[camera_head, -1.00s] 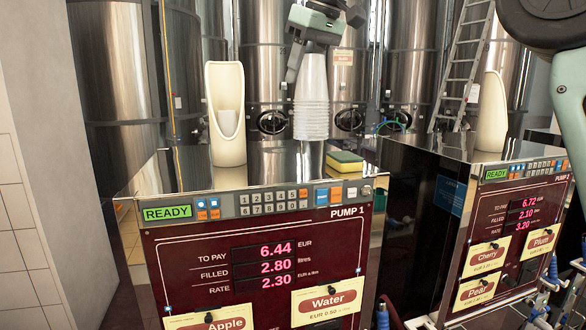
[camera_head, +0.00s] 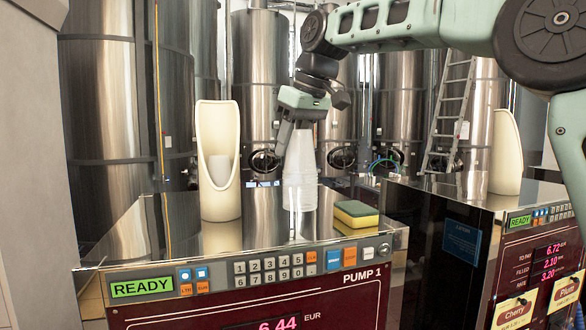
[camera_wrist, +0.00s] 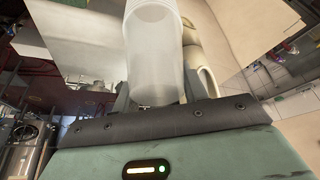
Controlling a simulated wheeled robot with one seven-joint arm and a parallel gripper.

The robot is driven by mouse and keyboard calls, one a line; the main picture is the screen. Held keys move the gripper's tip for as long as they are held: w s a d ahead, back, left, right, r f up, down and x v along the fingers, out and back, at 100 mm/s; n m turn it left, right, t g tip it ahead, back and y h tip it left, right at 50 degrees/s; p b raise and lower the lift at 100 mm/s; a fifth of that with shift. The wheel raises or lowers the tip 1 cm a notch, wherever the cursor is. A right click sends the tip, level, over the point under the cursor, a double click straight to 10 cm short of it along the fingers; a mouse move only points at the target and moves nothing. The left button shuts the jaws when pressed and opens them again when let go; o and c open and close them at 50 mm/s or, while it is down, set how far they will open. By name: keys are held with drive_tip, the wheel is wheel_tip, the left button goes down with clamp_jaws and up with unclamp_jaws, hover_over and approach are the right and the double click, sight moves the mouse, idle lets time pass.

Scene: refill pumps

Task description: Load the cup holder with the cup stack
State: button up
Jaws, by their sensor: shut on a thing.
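The cup stack (camera_head: 300,170) is a column of translucent white cups, upright with the narrow end up, held above the top of Pump 1. My gripper (camera_head: 301,122) is shut on its upper end from above. The stack also shows in the wrist view (camera_wrist: 155,50), between the fingers. The cup holder (camera_head: 219,140) is a tall cream tube with a scooped open front, standing on the pump top to the left of the stack. A whitish cup (camera_head: 220,170) sits low inside it. The stack and holder are apart. Whether the stack's lower rim touches the pump top I cannot tell.
A yellow and green sponge (camera_head: 356,215) lies on the pump top (camera_head: 140,235), right of the stack. A second cream holder (camera_head: 506,155) stands on the pump at the right. Steel tanks (camera_head: 110,120) and a ladder (camera_head: 448,115) stand behind.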

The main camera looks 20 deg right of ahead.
sight(293, 163)
drive_tip(key=shift+f, duration=2.1)
drive_tip(key=shift+f, duration=0.15)
drive_tip(key=o, duration=1.3)
drive_tip(key=shift+c, duration=0.2)
drive_tip(key=v, duration=1.2)
drive_tip(key=shift+b, duration=0.4)
